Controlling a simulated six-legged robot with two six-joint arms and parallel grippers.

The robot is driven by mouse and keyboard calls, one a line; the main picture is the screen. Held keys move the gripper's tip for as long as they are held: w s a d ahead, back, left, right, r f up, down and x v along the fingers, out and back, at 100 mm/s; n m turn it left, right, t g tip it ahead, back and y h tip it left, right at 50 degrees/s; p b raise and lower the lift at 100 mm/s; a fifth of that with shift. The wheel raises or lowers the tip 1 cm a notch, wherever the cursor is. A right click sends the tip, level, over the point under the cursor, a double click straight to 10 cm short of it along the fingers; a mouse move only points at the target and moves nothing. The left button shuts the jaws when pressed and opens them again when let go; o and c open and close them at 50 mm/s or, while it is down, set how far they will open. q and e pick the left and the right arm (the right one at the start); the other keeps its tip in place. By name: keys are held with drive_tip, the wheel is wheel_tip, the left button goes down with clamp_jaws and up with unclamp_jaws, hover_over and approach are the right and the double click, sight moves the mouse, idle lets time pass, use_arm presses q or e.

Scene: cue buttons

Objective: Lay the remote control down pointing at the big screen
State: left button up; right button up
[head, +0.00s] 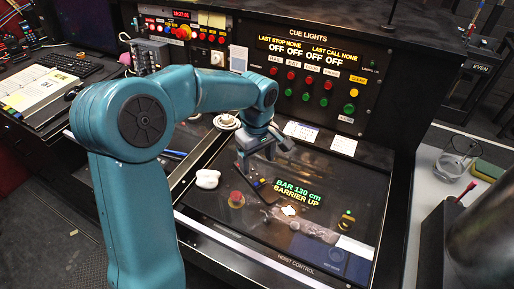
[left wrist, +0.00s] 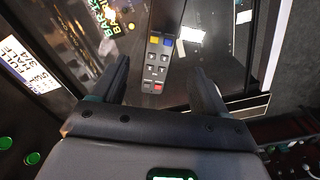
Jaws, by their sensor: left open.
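The remote control (left wrist: 158,65) is a dark slim bar with blue, yellow, grey and red buttons. In the left wrist view it lies between the two fingers of my left gripper (left wrist: 160,72), with gaps on both sides. In the head view the remote (head: 259,186) lies on the glossy desk panel, partly hidden beneath my left gripper (head: 264,156), which is open and empty. A display reading BAR 130 cm BARRIER UP (head: 297,193) shows beside it. A dark monitor (head: 85,22) stands at the upper left; I cannot tell which is the big screen. My right gripper is not in view.
A white lump (head: 208,179), a red knob (head: 236,200) and a yellow-topped knob (head: 346,220) are on the desk panel. The cue lights panel (head: 315,72) with red and green buttons rises behind. A glass (head: 452,163) stands on the grey shelf at the right.

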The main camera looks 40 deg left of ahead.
use_arm(q)
wheel_tip(320, 180, up, 4)
drive_tip(key=shift+r, duration=0.25)
drive_tip(key=shift+w, duration=0.1)
drive_tip(key=shift+s+f, duration=0.1)
drive_tip(key=shift+s, duration=0.1)
idle(0.3)
